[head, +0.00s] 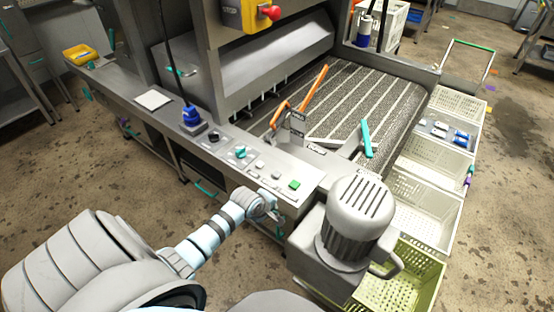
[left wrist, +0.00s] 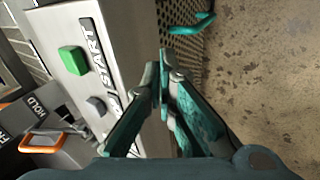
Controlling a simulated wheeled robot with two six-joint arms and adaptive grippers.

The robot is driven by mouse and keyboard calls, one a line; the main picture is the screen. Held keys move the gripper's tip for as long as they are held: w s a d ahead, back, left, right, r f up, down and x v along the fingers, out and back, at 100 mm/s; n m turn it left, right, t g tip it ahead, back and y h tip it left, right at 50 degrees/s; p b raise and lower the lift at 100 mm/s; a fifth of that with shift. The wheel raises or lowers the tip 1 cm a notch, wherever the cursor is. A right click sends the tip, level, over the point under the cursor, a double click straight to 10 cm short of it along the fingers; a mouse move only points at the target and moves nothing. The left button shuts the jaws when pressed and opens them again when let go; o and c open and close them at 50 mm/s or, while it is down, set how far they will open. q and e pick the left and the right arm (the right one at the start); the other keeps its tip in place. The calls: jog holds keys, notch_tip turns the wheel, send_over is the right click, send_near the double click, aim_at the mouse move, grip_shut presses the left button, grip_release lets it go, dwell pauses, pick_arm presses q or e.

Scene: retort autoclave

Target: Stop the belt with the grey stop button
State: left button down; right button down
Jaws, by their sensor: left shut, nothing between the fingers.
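The control panel (head: 230,158) runs along the machine's near edge. A square green button (head: 294,184) sits near its right end, and a small grey button (head: 277,175) is just left of it. In the left wrist view the green button (left wrist: 73,60) is beside the word START, and the grey button (left wrist: 96,105) is below it; the lettering beside the grey one is partly hidden by my finger. My left gripper (head: 272,211) is shut and empty at the panel's front edge, apart from both buttons. Its fingertips (left wrist: 163,70) point past the panel's edge. My right gripper is not in view.
A grey motor housing (head: 357,215) stands right of the panel. Orange (head: 313,88) and teal (head: 366,138) levers rise by the belt (head: 345,95). A red emergency knob (head: 270,13) is on a yellow box above. White crates (head: 418,190) line the right side.

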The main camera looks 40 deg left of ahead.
pick_arm(q)
jog(key=w+a+r+n+t+p, duration=0.1)
jog(key=w+a+r+n, duration=0.2)
jog(key=w+r+n, duration=0.2)
jog(key=w+a+r+n+t+p, duration=0.1)
jog(key=w+a+r+n, duration=0.2)
jog(key=w+r+n, duration=0.3)
notch_tip(320, 180, up, 4)
jog(key=shift+r+t, duration=0.1)
jog(key=shift+t, duration=0.2)
jog(key=b, duration=1)
send_over(278, 175)
notch_tip(278, 175, down, 7)
jog(key=shift+w+f, duration=0.1)
jog(key=shift+f, duration=0.8)
jog(key=shift+f, duration=0.1)
jog(key=shift+f+p, duration=0.25)
jog(key=shift+p, duration=0.1)
jog(key=shift+f, duration=0.1)
